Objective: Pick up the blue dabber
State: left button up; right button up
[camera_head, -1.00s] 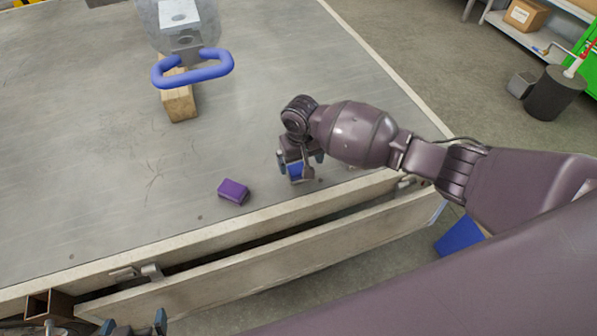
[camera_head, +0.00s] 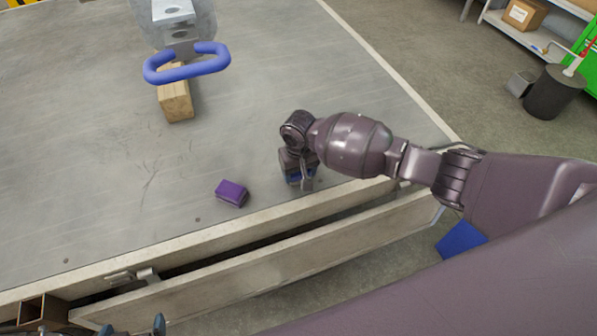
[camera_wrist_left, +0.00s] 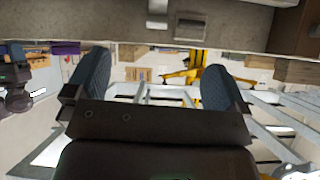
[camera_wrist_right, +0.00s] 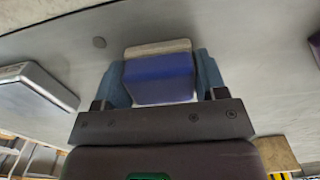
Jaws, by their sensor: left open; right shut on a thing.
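The blue dabber (camera_wrist_right: 158,80), a blue block with a pale layer at its far end, is between the fingers of my right gripper (camera_wrist_right: 165,82) in the right wrist view. The gripper is shut on it. In the head view my right gripper (camera_head: 297,180) points down at the trailer bed (camera_head: 110,190) near its front edge and mostly hides the dabber. My left gripper (camera_head: 133,328) is at the bottom edge of the head view. In the left wrist view its fingers (camera_wrist_left: 150,90) are wide apart with nothing between them.
A purple block (camera_head: 232,193) lies on the bed left of my right gripper. Farther back, a wooden block (camera_head: 176,104) lies beneath a blue loop handle (camera_head: 187,72). A rail (camera_head: 250,262) runs along the bed's front. The bed's left part is clear.

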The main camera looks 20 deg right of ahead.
jog(key=shift+r, duration=0.45)
notch_tip(320, 180, up, 19)
jog(key=p, duration=0.4)
jog(key=shift+p, duration=0.3)
